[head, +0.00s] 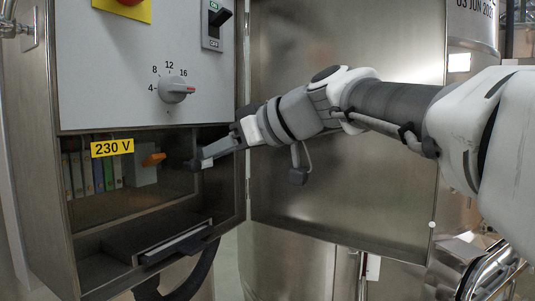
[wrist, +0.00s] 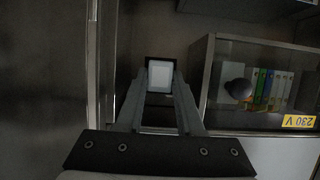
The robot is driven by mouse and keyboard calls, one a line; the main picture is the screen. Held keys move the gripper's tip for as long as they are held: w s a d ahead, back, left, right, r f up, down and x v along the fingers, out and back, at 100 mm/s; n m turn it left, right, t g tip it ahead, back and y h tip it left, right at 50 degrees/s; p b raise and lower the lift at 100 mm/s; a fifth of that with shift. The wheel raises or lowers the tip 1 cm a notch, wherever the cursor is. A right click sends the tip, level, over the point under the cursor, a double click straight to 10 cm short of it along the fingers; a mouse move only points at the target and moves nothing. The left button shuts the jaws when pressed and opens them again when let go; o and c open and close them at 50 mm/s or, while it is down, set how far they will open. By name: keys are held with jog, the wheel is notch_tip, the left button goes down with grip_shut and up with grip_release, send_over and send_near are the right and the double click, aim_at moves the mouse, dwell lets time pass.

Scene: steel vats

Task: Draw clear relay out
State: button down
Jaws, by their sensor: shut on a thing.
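My gripper (head: 198,164) reaches into the right part of the lower bay of the open steel cabinet, beside the clear cover. In the wrist view my gripper (wrist: 161,78) has its two fingers on either side of a small block with a pale square face and dark edges, which I take to be the clear relay (wrist: 160,76). The gripper is shut on it. In the head view the fingers hide the relay. I cannot tell whether its base is still in a socket.
A rotary switch (head: 176,90) is above. A ledge with a handle-like bar (head: 175,245) lies below. The open steel door (head: 345,190) is at the right.

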aim_at(208, 164)
jog(key=shift+s+d+b, duration=0.4)
jog(key=shift+d+b, duration=0.15)
jog(key=shift+d, duration=0.3)
jog(key=shift+s+d+b, duration=0.4)
jog(key=shift+d+b, duration=0.15)
jog(key=shift+d, duration=0.25)
dwell(0.5)
jog(key=s+d+b, duration=0.3)
jog(key=s+d, duration=0.2)
jog(key=d, duration=0.5)
jog(key=shift+s+d+b, duration=0.15)
jog(key=shift+d+b, duration=0.15)
jog(key=shift+b, duration=0.05)
dwell(0.8)
